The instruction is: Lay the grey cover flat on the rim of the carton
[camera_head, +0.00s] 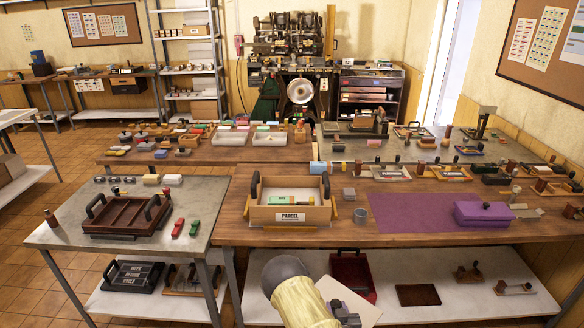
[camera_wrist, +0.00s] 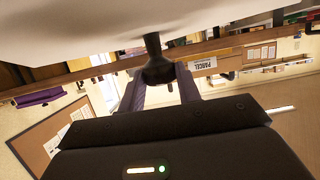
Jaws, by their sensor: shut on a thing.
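The carton (camera_head: 290,214) is an open tan box labelled PARCEL, with dark handles at its sides, on the wooden bench. A green box and other small items lie inside. Its label also shows in the wrist view (camera_wrist: 203,65). The grey cover (camera_wrist: 70,28) is a pale plate filling the top of the wrist view. My gripper (camera_wrist: 158,80) is shut on the cover's dark knob. In the head view the cover (camera_head: 364,305) is low in front of the bench, partly hidden by my arm, apart from the carton. My gripper (camera_head: 345,316) is partly hidden there.
A purple box (camera_head: 483,215) stands on a purple mat (camera_head: 400,218) right of the carton. A small metal cup (camera_head: 360,215) and a grey block (camera_head: 348,193) are close to its right side. A brown divided tray (camera_head: 125,214) sits on the left table. A red bin (camera_head: 352,272) is on the lower shelf.

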